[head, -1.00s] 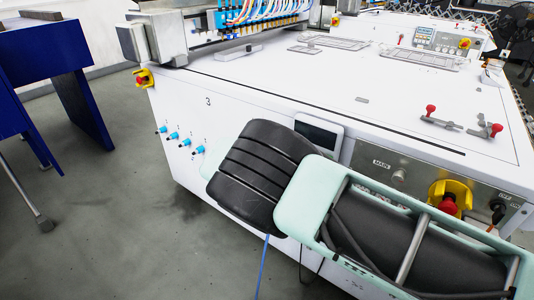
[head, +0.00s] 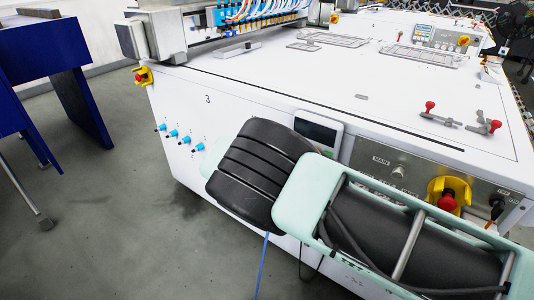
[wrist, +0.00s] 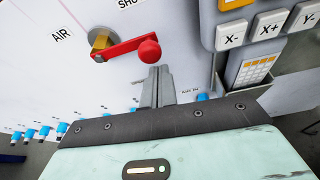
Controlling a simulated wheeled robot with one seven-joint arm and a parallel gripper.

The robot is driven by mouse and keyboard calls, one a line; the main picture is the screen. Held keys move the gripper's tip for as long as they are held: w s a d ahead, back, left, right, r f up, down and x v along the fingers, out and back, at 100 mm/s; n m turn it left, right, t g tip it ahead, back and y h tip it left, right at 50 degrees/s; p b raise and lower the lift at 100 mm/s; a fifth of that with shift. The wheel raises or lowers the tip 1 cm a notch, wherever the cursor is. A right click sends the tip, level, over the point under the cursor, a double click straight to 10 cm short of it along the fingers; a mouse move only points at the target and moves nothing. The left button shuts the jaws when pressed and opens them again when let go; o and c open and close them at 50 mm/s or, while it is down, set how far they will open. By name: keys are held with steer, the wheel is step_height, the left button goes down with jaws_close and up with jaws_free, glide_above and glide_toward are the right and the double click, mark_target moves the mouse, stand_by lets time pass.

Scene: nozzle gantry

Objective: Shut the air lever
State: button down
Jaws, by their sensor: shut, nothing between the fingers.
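The air lever (wrist: 125,48) is a red handle with a round red knob on its right end, in the wrist view. Its left end sits on a brass-coloured fitting (wrist: 101,41) on the white machine panel. A label reading AIR (wrist: 61,34) is left of the fitting; another, cut off at the top edge, begins SHU (wrist: 130,3). The handle points right in the picture, roughly across from the AIR label. My gripper (wrist: 157,70) is shut and empty, its tips just below the knob; I cannot tell if they touch. The head view does not show lever or gripper.
A button pad (wrist: 265,25) with X-, X+ and Y- keys is right of the gripper. Several blue fittings (wrist: 60,127) line the panel at lower left. In the head view, the white machine (head: 330,90) has a yellow-and-red stop button (head: 447,198); open floor (head: 100,210) lies left.

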steer(key=s+a, duration=0.5)
steer(key=s, duration=0.2)
steer(key=shift+s+a, duration=0.3)
steer(key=shift+a, duration=0.1)
steer(key=shift+r, duration=0.1)
steer(key=s+d+r+m+g+y, duration=0.2)
steer(key=s+d+r+m+g, duration=0.1)
steer(key=s+d+m+g, duration=0.5)
steer(key=s+d+r+m+g+y, duration=0.1)
steer(key=s+d+r+m+y, duration=0.2)
steer(key=s, duration=0.7)
steer(key=s+d+r+m+g+y, duration=0.1)
steer(key=s+d+r+m+y, duration=0.15)
steer(key=s+r+m, duration=0.5)
steer(key=s+d+r+m+g+y, duration=0.1)
steer(key=s+d+r+y, duration=0.15)
steer(key=s, duration=0.85)
step_height(320, 180, up, 15)
steer(key=h+p, duration=0.1)
steer(key=p, duration=1.3)
steer(key=shift+s+d+f, duration=0.2)
steer(key=shift+s, duration=0.05)
